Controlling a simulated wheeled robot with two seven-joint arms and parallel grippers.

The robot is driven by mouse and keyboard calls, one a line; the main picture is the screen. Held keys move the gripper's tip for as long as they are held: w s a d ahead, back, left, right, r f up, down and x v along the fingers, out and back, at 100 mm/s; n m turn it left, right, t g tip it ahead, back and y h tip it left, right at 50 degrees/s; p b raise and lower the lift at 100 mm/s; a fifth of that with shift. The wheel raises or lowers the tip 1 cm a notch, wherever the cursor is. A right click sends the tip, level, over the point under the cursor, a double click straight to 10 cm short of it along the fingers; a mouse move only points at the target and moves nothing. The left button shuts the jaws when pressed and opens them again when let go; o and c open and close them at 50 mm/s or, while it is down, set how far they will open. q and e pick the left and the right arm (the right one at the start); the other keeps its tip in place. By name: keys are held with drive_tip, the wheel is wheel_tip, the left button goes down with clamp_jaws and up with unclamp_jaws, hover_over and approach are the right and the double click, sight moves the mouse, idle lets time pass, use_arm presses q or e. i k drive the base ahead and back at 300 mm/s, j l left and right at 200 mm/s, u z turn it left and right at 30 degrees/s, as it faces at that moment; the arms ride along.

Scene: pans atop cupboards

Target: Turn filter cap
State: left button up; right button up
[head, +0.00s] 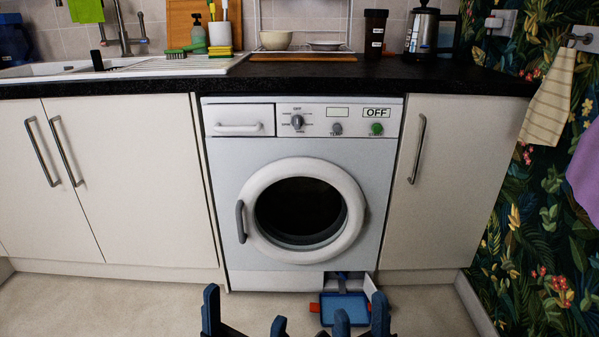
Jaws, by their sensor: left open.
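The white washing machine (228,180) stands in the middle of the head view, its round door closed. At its bottom right, a small hatch is open, with its white flap (370,287) swung out to the right. Inside the opening a small grey-blue part (345,282), perhaps the filter cap, shows; its turn position is too small to tell. My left gripper (245,318) is open and empty at the bottom edge, left of the hatch. My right gripper (361,318) has its fingers apart in front of the hatch, with nothing visibly held.
A blue tray (338,310) with red at its ends lies on the floor below the hatch, partly hidden by my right fingers. White cupboards flank the machine under a black worktop (300,75). The floor (120,300) to the left is clear.

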sight(342, 275)
drive_tip(key=i+j+z, duration=0.15)
drive_tip(key=z, duration=0.25)
drive_tip(key=i+j+z, duration=0.2)
drive_tip(key=z, duration=0.15)
drive_tip(key=i+j+z, duration=0.15)
drive_tip(key=j+z, duration=0.25)
